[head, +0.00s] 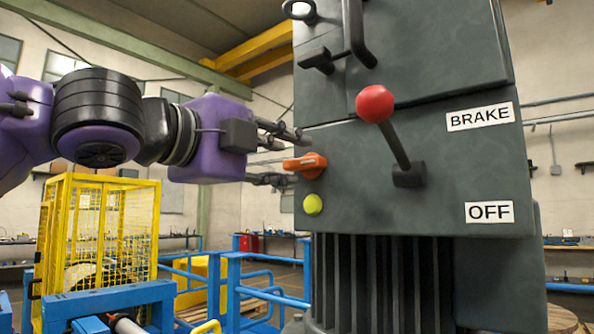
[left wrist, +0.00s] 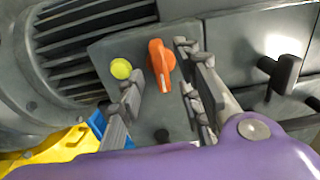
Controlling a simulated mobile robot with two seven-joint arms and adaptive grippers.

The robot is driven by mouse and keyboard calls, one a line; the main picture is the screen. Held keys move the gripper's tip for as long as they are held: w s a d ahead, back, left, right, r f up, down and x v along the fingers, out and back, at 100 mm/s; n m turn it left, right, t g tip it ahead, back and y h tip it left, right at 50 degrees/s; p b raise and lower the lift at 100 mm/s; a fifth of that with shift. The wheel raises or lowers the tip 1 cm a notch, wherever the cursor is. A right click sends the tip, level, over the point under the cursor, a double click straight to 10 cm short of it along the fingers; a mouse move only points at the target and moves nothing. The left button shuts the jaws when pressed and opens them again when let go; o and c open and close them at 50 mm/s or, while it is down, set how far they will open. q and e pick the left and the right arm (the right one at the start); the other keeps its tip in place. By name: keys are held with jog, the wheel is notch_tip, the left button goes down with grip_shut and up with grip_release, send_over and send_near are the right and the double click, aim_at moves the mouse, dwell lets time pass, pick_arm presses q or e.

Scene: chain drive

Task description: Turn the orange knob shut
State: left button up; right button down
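The orange knob (head: 305,165) sits on the front of the dark grey machine box, just above a yellow-green button (head: 312,204). In the head view its handle points left. My left gripper (head: 297,160) comes in from the left, open, with one finger above the knob and one below. In the left wrist view the orange knob (left wrist: 161,62) shows between the open fingertips of my left gripper (left wrist: 160,64). A gap shows on the button side; the other finger is close to the knob, and I cannot tell whether it touches. My right gripper is not in view.
A lever with a red ball (head: 375,104) sticks out right of the knob. Labels BRAKE (head: 480,116) and OFF (head: 489,212) are on the box. A black handle (head: 356,35) is above. A yellow cage (head: 97,235) and blue rails (head: 225,285) stand lower left.

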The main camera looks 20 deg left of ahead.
aim_at(299, 163)
pick_arm(q)
jog(key=shift+b+x, duration=0.4)
jog(key=shift+x, duration=1.4)
jog(key=shift+s+d, duration=0.1)
jog(key=shift+d, duration=0.05)
grip_shut()
